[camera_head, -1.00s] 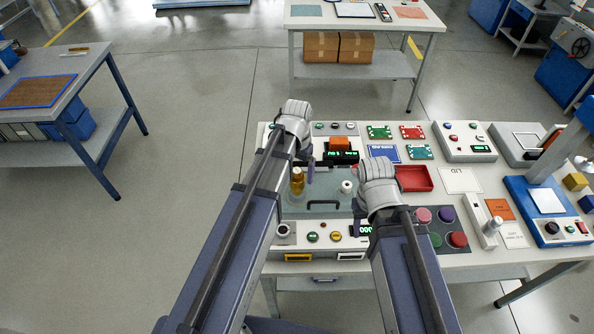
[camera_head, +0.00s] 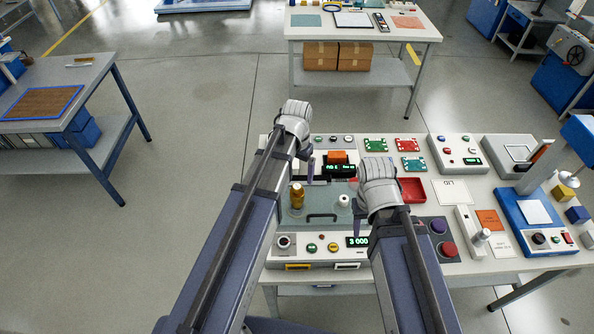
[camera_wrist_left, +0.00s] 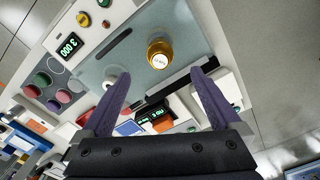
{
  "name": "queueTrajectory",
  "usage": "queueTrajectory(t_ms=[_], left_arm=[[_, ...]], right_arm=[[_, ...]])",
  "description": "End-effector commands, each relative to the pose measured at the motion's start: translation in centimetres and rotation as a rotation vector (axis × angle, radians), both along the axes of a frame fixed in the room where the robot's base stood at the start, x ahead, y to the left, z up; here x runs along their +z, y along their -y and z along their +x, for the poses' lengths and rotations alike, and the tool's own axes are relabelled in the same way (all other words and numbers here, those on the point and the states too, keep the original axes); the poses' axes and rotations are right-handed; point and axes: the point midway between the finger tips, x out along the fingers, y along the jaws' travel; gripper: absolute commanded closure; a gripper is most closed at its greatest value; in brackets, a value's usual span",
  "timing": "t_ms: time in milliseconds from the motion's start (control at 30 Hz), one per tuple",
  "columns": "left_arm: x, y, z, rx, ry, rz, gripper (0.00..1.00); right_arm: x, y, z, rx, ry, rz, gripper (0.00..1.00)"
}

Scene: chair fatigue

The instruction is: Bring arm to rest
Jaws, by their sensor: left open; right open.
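My left arm comes in from the left of the head view, and its open gripper (camera_head: 310,170) hangs over the bench by the test machine (camera_head: 320,248). The left wrist view shows its two purple fingers (camera_wrist_left: 163,92) spread apart with nothing between them. A gold cylinder (camera_head: 297,195) stands on the machine's grey-green plate; it also shows in the left wrist view (camera_wrist_left: 160,52), beyond the fingertips and apart from them. My right gripper (camera_head: 360,220) is above the machine's right side, near the display reading 3 000 (camera_head: 357,241). The arm hides most of its fingers.
A small white cylinder (camera_head: 344,201) stands on the plate near a dark handle. A red tray (camera_head: 412,190), a button pad (camera_head: 445,250) and a blue device (camera_head: 535,212) crowd the bench to the right. Open floor (camera_head: 190,230) lies to the left.

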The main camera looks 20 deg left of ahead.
Motion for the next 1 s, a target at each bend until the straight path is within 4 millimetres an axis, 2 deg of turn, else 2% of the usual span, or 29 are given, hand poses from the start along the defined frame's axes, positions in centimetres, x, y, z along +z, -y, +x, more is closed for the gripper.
queueTrajectory(t_ms=[267,367,467,600,800,1000], left_arm=[[0.0,0.0,0.0,0.0,0.0,0.0,0.03],[-0.8,0.5,-0.5,-0.004,-0.001,0.002,0.03],[-3.0,2.2,-2.3,-0.017,-0.007,0.012,0.03],[-6.9,5.3,-6.1,-0.043,-0.018,0.04,0.03],[-11.4,8.7,-11.1,-0.073,-0.027,0.079,0.03],[-13.5,10.2,-14.0,-0.088,-0.029,0.104,0.03]], right_arm=[[0.0,0.0,0.0,0.0,0.0,0.0,0.5],[-0.8,0.0,0.0,0.0,0.0,0.0,0.5],[-3.0,0.0,0.0,0.002,0.0,0.0,0.5],[-6.9,0.0,0.0,0.005,0.001,0.0,0.5],[-11.5,0.0,0.0,0.009,0.001,-0.001,0.5],[-13.6,0.0,0.0,0.012,0.001,-0.002,0.5]])
